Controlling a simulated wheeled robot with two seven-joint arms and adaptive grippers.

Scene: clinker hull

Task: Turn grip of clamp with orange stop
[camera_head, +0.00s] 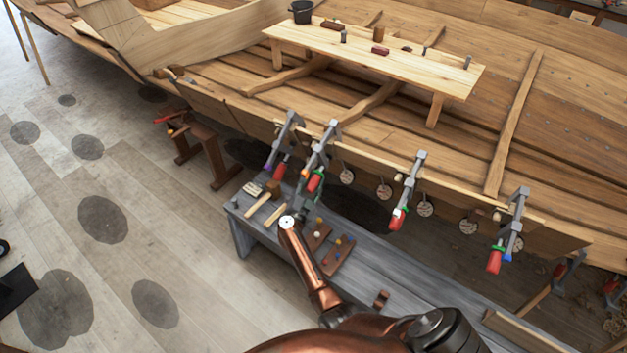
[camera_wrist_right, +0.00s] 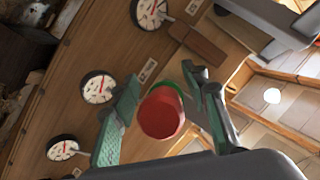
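Several grey bar clamps with red grips hang along the plank edge in the head view. The second clamp from the left (camera_head: 321,150) seems to carry a small orange stop, too small to be sure. Its red grip (camera_head: 315,182) has a green ring above it. My right gripper (camera_head: 304,203) is just below that grip, partly hidden by my copper arm. In the right wrist view my right gripper (camera_wrist_right: 163,82) is open, its green-padded fingers on either side of a round red grip (camera_wrist_right: 161,113). A gap shows at the left finger; contact on the right is unclear. My left gripper is out of view.
The neighbouring clamp with a purple stop (camera_head: 284,145) hangs close on the left. Another clamp (camera_head: 409,190) hangs further right. Round dials (camera_wrist_right: 98,88) line the plank. A grey bench (camera_head: 375,265) with a mallet (camera_head: 268,190) and other tools stands below.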

